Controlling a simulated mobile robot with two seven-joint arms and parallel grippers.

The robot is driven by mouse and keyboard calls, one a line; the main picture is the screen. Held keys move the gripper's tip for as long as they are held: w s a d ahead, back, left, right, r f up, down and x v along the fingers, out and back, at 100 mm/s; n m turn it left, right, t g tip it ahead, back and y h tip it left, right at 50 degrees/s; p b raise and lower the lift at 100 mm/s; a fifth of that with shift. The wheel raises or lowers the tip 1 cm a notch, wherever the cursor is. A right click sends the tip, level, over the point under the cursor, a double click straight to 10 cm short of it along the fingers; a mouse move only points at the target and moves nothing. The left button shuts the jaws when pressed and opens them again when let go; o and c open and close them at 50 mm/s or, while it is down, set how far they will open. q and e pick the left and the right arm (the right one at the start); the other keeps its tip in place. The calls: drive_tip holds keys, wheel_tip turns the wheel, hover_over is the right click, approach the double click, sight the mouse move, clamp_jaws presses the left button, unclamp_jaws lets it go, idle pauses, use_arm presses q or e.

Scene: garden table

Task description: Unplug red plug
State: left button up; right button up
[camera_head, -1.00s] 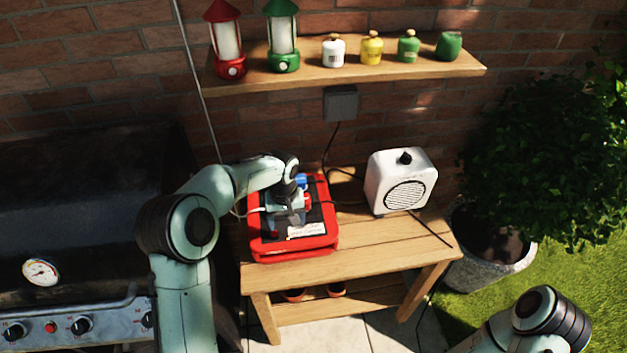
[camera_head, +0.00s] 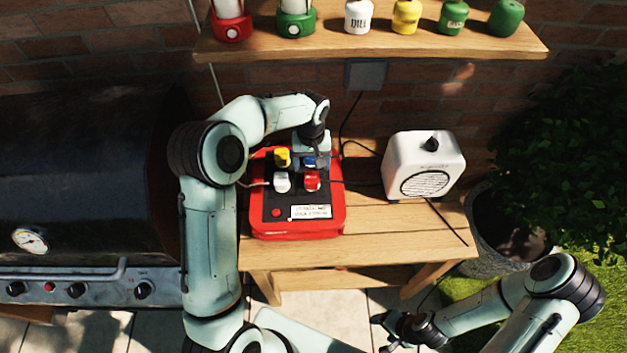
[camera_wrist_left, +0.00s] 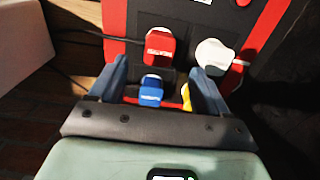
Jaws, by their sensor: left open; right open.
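The red plug (camera_head: 312,181) sits in the front right socket of a red-rimmed power box (camera_head: 330,222) on the bench. It also shows in the left wrist view (camera_wrist_left: 160,45), just beyond my fingertips. Beside it are a white plug (camera_head: 282,183), a yellow plug (camera_head: 282,157) and a blue plug (camera_head: 309,163). My left gripper (camera_head: 311,158) is open over the back of the box. In the left wrist view its fingers (camera_wrist_left: 160,75) stand either side of the blue plug (camera_wrist_left: 151,92), apparently not gripping it. My right gripper (camera_head: 393,332) is open and empty, low in front of the bench.
A white speaker-like box (camera_head: 423,165) stands on the bench to the right, with dark cables nearby. A shelf (camera_head: 400,45) with lanterns and canisters hangs above. A grill (camera_head: 80,180) is at the left and a potted bush (camera_head: 560,160) at the right.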

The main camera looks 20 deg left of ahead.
sight(312, 177)
use_arm(q)
wheel_tip(312, 177, down, 5)
drive_tip(key=shift+r, duration=0.15)
wheel_tip(312, 177, down, 2)
drive_tip(key=shift+f+b, duration=0.25)
drive_tip(key=shift+b, duration=0.15)
drive_tip(key=shift+f, duration=0.55)
use_arm(e)
drive_tip(key=shift+s+f, duration=0.75)
drive_tip(key=shift+s, duration=0.15)
use_arm(q)
drive_tip(key=shift+w, duration=0.1)
use_arm(e)
drive_tip(key=shift+w, duration=0.1)
